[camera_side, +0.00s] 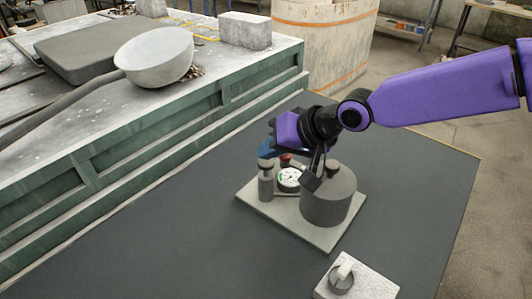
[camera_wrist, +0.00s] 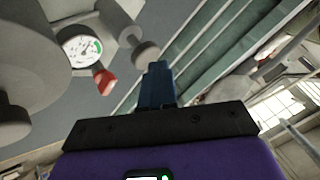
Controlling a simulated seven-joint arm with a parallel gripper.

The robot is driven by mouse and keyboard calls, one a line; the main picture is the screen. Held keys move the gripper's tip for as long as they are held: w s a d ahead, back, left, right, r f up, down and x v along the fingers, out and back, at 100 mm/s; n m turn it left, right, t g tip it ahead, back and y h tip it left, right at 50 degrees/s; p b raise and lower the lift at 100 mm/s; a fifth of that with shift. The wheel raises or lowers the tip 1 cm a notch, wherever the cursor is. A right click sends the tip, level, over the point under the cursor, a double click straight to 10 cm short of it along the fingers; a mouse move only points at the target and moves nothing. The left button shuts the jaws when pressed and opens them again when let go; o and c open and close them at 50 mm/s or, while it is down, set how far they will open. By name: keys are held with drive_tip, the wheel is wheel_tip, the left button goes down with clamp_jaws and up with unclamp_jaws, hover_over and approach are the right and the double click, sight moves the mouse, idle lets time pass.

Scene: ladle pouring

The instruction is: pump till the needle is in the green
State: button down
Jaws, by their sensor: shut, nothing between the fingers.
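A pump rig stands on a pale base plate (camera_side: 312,231) on the dark table. It has a wide grey cylinder (camera_side: 328,200), a thin post with a dark round cap (camera_side: 266,184), a red knob (camera_side: 286,159) and a white round gauge (camera_side: 289,178). The gauge (camera_wrist: 80,48) and red knob (camera_wrist: 104,81) also show in the wrist view. The dial has a green band; the needle is too small to read surely. My gripper (camera_side: 267,150) is shut and empty, its blue fingers just above the capped post. The fingers show shut in the wrist view (camera_wrist: 157,78).
A pale block with a small grey ring-shaped part (camera_side: 342,278) sits at the front right. A bench behind holds a large ladle (camera_side: 155,56), a dark slab (camera_side: 85,50) and a stone block (camera_side: 245,30). The dark table (camera_side: 165,225) is clear left of the rig.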

sight(271, 163)
drive_tip(key=shift+f, duration=0.9)
idle(0.7)
drive_tip(key=shift+r, duration=2.3)
wheel_tip(271, 163, up, 5)
drive_tip(key=shift+r, duration=0.1)
idle(0.5)
drive_tip(key=s+d+f+n+g+h, duration=0.2)
drive_tip(key=s+d+f+n, duration=0.1)
drive_tip(key=s+d, duration=0.7)
drive_tip(key=s+d+f+n+g+h, duration=0.1)
drive_tip(key=s+d+f+n, duration=0.3)
drive_tip(key=s+d, duration=0.6)
drive_tip(key=s+d+f+n+g+h, duration=0.2)
drive_tip(key=s+d, duration=0.8)
drive_tip(key=d, duration=1.3)
drive_tip(key=shift+s+d+f+n+g+h, duration=0.35)
drive_tip(key=shift+f+n+h, duration=0.5)
drive_tip(key=shift+n, duration=0.35)
